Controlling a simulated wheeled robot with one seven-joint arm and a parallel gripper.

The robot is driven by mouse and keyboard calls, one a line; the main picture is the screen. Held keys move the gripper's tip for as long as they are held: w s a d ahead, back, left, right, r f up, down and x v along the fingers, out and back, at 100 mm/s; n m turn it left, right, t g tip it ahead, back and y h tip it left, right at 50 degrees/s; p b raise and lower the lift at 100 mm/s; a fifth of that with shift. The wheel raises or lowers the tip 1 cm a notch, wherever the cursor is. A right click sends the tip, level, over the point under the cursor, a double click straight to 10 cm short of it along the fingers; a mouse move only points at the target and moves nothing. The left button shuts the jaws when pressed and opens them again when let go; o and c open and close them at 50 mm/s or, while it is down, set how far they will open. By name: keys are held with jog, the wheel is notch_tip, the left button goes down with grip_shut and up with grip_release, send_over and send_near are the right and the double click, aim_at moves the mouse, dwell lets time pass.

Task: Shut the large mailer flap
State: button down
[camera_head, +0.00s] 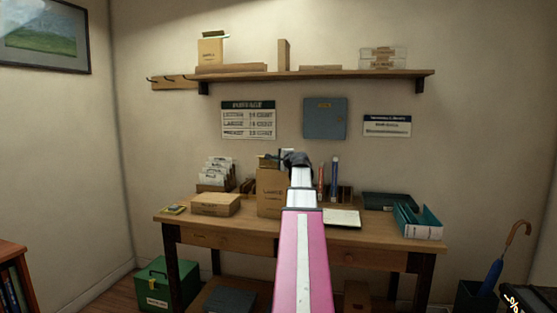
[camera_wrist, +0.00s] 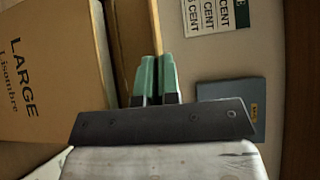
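The large mailer (camera_head: 268,195) is a brown upright box on the desk. Its printed LARGE face fills the left of the wrist view (camera_wrist: 45,70). A brown panel (camera_wrist: 130,35) with a pale edge, which looks like its flap, stands beside that face. My gripper (camera_head: 292,158) is at the top of the mailer in the head view, and my arm hides the mailer's right side. In the wrist view, the green fingertips (camera_wrist: 156,62) are close together at the panel's pale edge. I cannot tell whether they touch it, and I see nothing clearly held between them.
On the desk (camera_head: 400,222) are a flat carton (camera_head: 216,204) and a file rack (camera_head: 214,175) to the left.

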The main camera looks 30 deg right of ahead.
jog(key=c, duration=1.3)
grip_release()
jog(key=s, duration=1)
jog(key=shift+s+d+r, duration=0.1)
jog(key=shift+s+r, duration=0.15)
jog(key=shift+s, duration=0.15)
